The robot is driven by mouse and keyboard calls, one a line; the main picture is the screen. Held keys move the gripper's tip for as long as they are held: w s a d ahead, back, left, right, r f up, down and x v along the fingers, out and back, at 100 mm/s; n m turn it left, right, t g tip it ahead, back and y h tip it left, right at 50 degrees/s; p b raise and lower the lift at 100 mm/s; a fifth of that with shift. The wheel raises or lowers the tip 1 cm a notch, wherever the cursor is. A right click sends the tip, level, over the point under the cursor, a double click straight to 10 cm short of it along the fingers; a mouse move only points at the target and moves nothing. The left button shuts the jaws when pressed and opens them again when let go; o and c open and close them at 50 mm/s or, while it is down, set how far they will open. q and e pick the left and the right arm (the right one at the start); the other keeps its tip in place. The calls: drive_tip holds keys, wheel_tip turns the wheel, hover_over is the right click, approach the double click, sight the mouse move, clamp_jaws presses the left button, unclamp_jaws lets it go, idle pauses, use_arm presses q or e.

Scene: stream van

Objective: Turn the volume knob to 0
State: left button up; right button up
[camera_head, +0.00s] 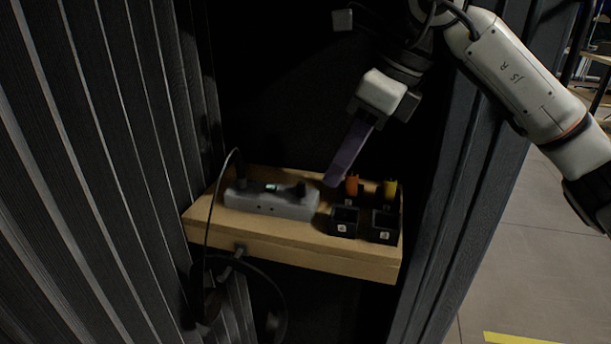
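A grey box (268,203) sits on a wooden shelf (300,246) inside a dark recess. A small dark round part that may be the volume knob (299,187) is on the right end of its top. No scale or marking on it is readable. My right gripper (333,181) reaches down from the upper right with its purple finger. The fingertip is just right of the dark part, between it and an orange piece, and seems apart from both. One finger hides the other, so its opening does not show. My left gripper is not in view.
Right of the box stand black holders (343,222), with an orange piece (352,185) and a yellow piece (390,189) behind. A black cable (208,235) loops from the box's left end over the shelf edge. Dark ribbed walls (110,130) close in the left side.

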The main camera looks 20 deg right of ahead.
sight(303, 183)
drive_tip(key=w+a+f, duration=0.3)
drive_tip(key=w+a, duration=0.1)
drive_tip(key=shift+f+b, duration=0.3)
drive_tip(key=shift+f, duration=0.05)
drive_tip(key=shift+w+a+f, duration=0.1)
drive_tip(key=shift+a+f, duration=0.15)
drive_tip(key=shift+f, duration=0.3)
clamp_jaws()
